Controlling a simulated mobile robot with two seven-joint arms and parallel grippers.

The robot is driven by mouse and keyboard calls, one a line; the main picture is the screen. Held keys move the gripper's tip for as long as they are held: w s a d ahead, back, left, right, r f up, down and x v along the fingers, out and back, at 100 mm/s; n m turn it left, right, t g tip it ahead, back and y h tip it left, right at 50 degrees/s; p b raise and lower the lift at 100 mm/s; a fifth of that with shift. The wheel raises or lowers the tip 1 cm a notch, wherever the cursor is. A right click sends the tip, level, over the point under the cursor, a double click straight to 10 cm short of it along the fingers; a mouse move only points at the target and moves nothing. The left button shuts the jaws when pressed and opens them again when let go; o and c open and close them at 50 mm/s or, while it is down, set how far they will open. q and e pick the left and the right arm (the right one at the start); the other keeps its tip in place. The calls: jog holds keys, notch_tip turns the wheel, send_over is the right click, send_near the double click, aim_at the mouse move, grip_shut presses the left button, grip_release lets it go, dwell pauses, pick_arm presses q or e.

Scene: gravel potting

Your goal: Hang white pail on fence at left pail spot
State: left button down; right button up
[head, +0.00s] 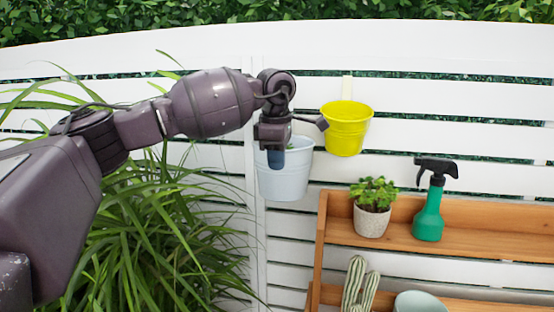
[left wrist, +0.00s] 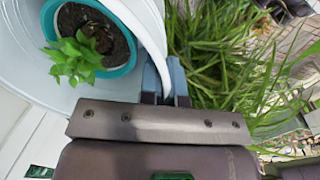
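The white pail (head: 285,178) is upright in front of the fence, to the left of the yellow pail and slightly lower. My left gripper (head: 276,158) comes from above, with its blue-grey fingers at the pail's near rim. In the left wrist view the fingers (left wrist: 165,82) straddle the rim of the white pail (left wrist: 120,12) and look shut on it. A teal pot (left wrist: 122,66) with a small green plant sits inside the pail. I cannot tell whether the pail touches the fence or hangs on it. My right gripper is not in view.
The yellow pail (head: 346,130) hangs on the white fence (head: 430,100) close by on the right. A wooden shelf (head: 480,243) below right holds a potted plant (head: 372,215) and a green spray bottle (head: 429,212). Long grass (head: 150,240) fills the left.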

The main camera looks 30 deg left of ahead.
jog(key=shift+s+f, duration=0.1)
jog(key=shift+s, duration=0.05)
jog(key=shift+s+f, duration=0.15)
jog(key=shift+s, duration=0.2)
pick_arm(q)
jog(key=shift+f, duration=0.1)
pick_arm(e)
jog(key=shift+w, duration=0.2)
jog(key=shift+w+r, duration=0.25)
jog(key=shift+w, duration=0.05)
pick_arm(q)
jog(key=c, duration=1.3)
grip_release()
jog(key=shift+o, duration=0.3)
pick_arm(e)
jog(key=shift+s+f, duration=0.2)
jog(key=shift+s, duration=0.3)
